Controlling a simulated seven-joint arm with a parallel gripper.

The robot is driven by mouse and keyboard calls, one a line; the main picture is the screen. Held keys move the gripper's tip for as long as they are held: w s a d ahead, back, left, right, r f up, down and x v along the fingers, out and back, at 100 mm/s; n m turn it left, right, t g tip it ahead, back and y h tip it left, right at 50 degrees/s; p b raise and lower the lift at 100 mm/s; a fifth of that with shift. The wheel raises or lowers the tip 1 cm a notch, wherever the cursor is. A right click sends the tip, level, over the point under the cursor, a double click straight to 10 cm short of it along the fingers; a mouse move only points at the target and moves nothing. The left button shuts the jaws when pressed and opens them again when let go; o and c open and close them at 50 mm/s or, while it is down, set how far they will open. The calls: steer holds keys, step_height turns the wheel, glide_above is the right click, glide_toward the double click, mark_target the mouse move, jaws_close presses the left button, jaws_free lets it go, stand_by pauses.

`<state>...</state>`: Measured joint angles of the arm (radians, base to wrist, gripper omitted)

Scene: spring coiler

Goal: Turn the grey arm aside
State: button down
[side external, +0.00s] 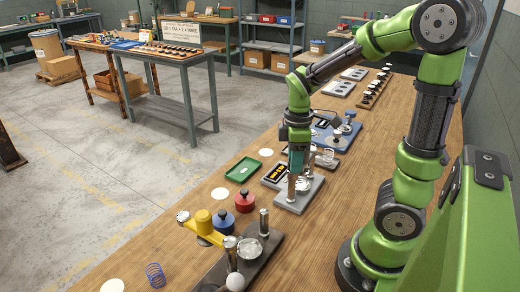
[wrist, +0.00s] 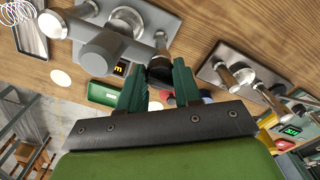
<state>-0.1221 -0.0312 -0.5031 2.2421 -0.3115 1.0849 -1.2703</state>
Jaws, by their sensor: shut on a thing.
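A grey station (side external: 312,190) with a light grey base stands on the wooden bench, below my gripper (side external: 296,165) in the side external view. In the wrist view, the grey arm (wrist: 118,47) lies across a round grey hub (wrist: 98,58) over the grey base plate (wrist: 170,24). Its outer end reaches the tips of my gripper (wrist: 160,75), whose green fingers are shut on it. The fingers hide part of that end. In the side view my gripper covers most of the arm.
A green tray (side external: 243,169), red pot (side external: 244,201) and blue pot (side external: 223,221) stand nearby. A yellow arm (side external: 203,228) on a dark base is nearer the camera. A blue station (side external: 335,135) stands just behind. Bare bench lies to the right.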

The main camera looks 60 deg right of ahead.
steer(key=n, duration=0.4)
steer(key=shift+n, duration=0.3)
steer(key=n, duration=0.4)
steer(key=shift+w+n, duration=0.1)
steer(key=shift+n, duration=0.2)
steer(key=n, duration=0.4)
steer(key=shift+w+r+n, duration=0.1)
steer(key=shift+n, duration=2.1)
steer(key=c, duration=0.8)
jaws_free()
